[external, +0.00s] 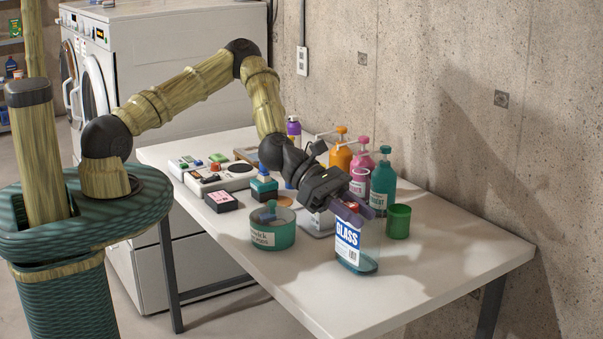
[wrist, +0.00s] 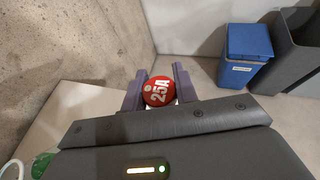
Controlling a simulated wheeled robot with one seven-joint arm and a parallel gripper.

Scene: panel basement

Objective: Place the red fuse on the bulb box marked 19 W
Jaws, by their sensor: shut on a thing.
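The red fuse (wrist: 159,91) is round, shows the mark 25A and sits between the two purple fingers of my gripper (wrist: 158,88) in the wrist view. In the external view my gripper (external: 352,209) is above the table's right half, just behind or over the GLASS bottle (external: 347,240); a bit of red shows between its fingers. My gripper is shut on the fuse. I cannot read 19 W on anything. A small dark box with a pink-and-white top (external: 222,200) lies at the table's left side; I cannot tell whether it is the bulb box.
A round green tin (external: 272,238) stands left of the GLASS bottle, and a green cup (external: 398,221) right of it. Several pump bottles (external: 383,180) stand along the wall. The table's front right (external: 440,260) is clear.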

